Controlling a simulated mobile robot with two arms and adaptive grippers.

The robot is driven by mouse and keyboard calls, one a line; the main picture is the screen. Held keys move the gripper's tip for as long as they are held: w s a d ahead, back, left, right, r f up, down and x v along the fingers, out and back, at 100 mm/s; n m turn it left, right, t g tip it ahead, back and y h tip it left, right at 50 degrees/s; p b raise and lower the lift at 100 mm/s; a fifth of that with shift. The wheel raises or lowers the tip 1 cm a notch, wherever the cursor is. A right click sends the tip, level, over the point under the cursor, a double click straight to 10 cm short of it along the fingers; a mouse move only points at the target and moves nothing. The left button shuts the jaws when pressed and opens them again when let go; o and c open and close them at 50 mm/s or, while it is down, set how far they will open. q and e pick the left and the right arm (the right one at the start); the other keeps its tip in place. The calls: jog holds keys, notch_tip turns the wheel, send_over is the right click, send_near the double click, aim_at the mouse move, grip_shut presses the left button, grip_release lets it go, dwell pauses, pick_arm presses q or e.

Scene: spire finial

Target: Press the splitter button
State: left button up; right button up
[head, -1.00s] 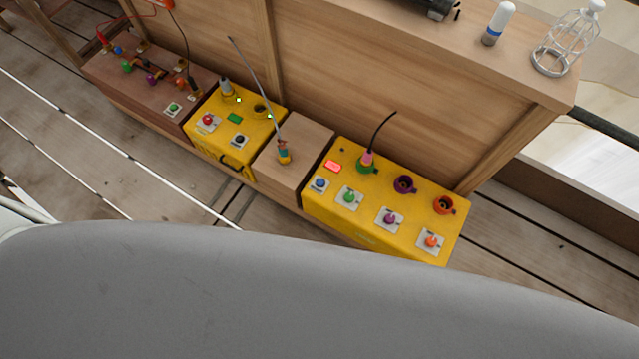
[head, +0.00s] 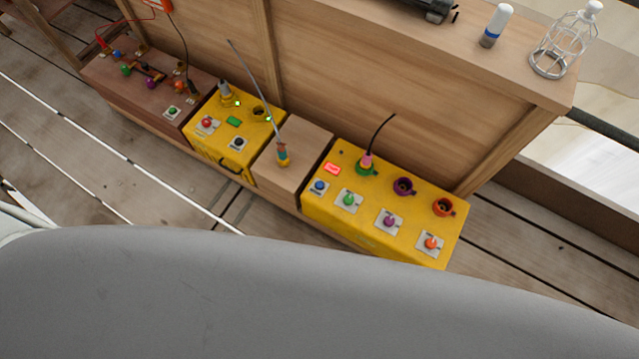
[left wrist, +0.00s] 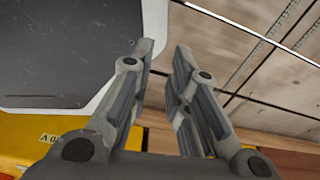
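No label legible to me names the splitter. In the head view, a yellow box (head: 408,228) on the right carries blue (head: 319,187), green (head: 348,199), purple (head: 389,221) and orange (head: 431,243) buttons. A smaller yellow box (head: 217,145) left of it has a red button (head: 207,123) and a black button (head: 238,143). A brown box (head: 130,92) at far left has a green button (head: 172,111). My left gripper (left wrist: 165,48) shows only in the left wrist view, open and empty, with a gap between its fingers. My right gripper is not in view.
A wooden block (head: 296,172) with a thin rod stands between the yellow boxes. A cable rises from a green socket (head: 367,168). A wooden panel (head: 365,90) stands behind, with a wire cage (head: 558,52) and white cylinder (head: 496,25) on top. Plank floor lies in front.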

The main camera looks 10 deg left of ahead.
pick_arm(q)
grip_shut()
dwell(0.9)
